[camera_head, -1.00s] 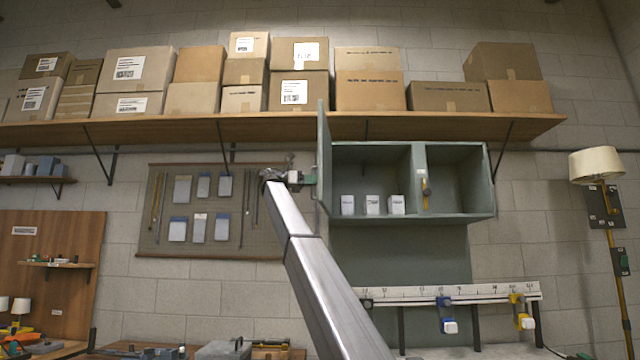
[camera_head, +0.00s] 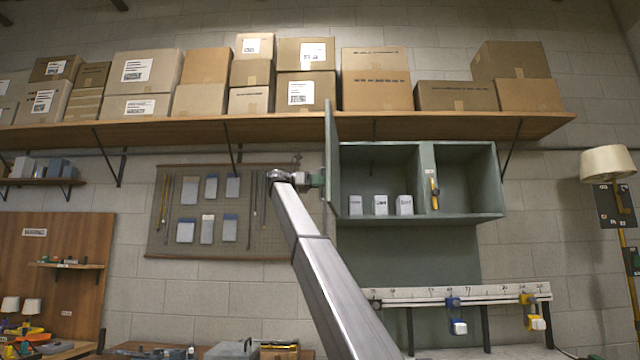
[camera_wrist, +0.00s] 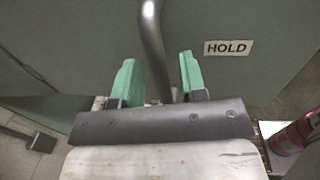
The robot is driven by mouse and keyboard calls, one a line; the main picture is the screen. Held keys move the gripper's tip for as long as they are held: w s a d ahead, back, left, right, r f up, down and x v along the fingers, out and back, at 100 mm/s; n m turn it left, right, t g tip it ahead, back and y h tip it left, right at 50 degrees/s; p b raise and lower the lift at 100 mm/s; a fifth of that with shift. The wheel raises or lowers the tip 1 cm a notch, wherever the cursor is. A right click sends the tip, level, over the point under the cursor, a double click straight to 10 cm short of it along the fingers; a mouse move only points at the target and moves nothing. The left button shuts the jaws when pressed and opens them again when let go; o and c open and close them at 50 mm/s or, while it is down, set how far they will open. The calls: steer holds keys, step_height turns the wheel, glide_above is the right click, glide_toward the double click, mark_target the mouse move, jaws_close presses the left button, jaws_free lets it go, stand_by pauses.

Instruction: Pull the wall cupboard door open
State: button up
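The green wall cupboard (camera_head: 420,217) hangs under the long shelf. Its door (camera_head: 331,150) stands wide open at the cupboard's left side, seen nearly edge-on and pointing out into the room. My gripper (camera_head: 316,180) is at the door's left face. In the wrist view, the green fingers of my gripper (camera_wrist: 158,78) stand apart on either side of a grey bar handle (camera_wrist: 153,40). A gap shows beside the bar, so the fingers do not look closed on it. The green door face behind bears a "HOLD" label (camera_wrist: 228,48).
Several white boxes (camera_head: 380,205) stand inside the cupboard. Cartons (camera_head: 375,80) fill the shelf (camera_head: 440,127) above. A tool board (camera_head: 205,235) hangs left of the door, a marked rail (camera_head: 470,294) is below, and a lamp (camera_head: 607,165) stands right.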

steer(key=s+a, duration=0.1)
steer(key=a, duration=0.9)
steer(key=shift+s+a, duration=0.15)
steer(key=shift+a, duration=0.05)
